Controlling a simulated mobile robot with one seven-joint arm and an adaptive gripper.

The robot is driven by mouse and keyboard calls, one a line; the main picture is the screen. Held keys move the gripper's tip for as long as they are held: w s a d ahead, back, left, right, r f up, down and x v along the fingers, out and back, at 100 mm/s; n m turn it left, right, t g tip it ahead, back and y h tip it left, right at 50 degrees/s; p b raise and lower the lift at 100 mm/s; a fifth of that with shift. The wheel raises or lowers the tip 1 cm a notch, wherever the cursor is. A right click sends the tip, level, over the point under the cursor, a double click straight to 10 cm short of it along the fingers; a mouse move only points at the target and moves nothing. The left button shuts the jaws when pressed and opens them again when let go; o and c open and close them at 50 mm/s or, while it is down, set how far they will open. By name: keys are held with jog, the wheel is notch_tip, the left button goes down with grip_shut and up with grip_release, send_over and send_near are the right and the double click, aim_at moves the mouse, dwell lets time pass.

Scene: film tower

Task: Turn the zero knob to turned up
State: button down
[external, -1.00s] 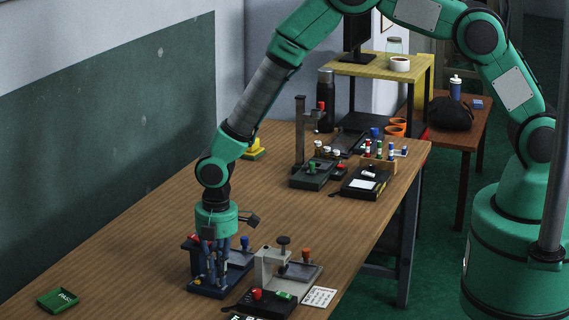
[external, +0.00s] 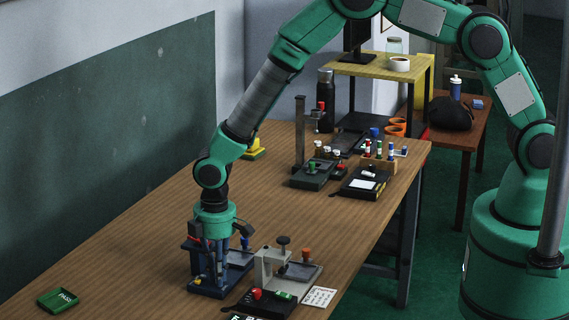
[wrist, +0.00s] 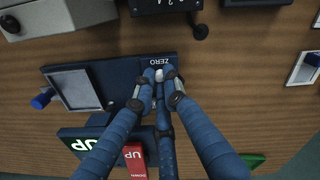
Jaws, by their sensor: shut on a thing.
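The zero knob (wrist: 159,75) shows as a small pale top on a dark blue instrument base, beside the word ZERO. My gripper's blue fingers (wrist: 160,78) are shut around it in the wrist view, hiding most of its sides. Its turned position cannot be read. In the external view my gripper (external: 215,280) points straight down onto the blue instrument (external: 239,262) at the table's near end; the knob is hidden there behind the fingers. The instrument's grey plate (wrist: 74,91) lies left of the knob in the wrist view.
A green UP block (wrist: 84,144) and a red UP/DOWN block (wrist: 135,160) sit close to the fingers. A grey instrument (external: 269,270) stands just right of the blue one. A green PASS tray (external: 58,300) lies front left. The table's middle is clear.

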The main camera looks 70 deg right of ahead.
dwell(0.4)
jog(key=c, duration=1.8)
grip_release()
notch_tip(320, 180, up, 12)
jog(key=shift+s+a, duration=0.15)
